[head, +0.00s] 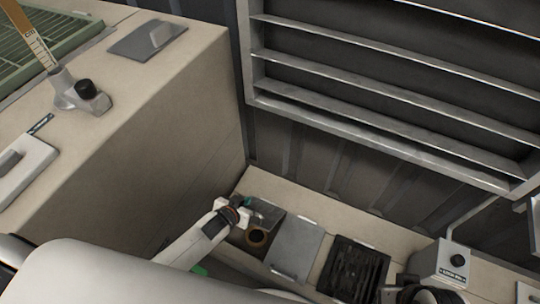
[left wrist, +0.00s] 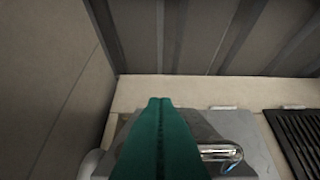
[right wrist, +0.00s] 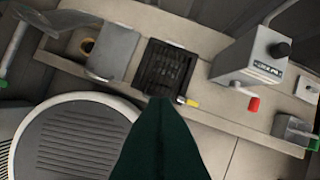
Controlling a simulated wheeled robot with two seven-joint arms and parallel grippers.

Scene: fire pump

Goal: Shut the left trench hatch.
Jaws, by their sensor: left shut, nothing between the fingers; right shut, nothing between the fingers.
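The left trench hatch (head: 266,213) is a grey plate at the left end of the low trench bench. It stands tilted up at the back of an opening, where a brown ring (head: 257,238) shows. In the left wrist view the grey plate (left wrist: 205,122) lies beyond my fingers, with a shiny metal handle (left wrist: 222,153). My left gripper (head: 247,201) is shut and empty at the hatch's upper left edge; I cannot tell whether it touches. My right gripper (right wrist: 160,100) is shut and empty, in front of the black grate (right wrist: 165,70).
A flat grey plate (head: 297,247) lies right of the opening, then the grate. A grey box with a black knob (head: 455,262) stands farther right. A tall beige block (head: 150,130) walls the left side. A dark ribbed wall with a slatted frame (head: 390,90) rises behind.

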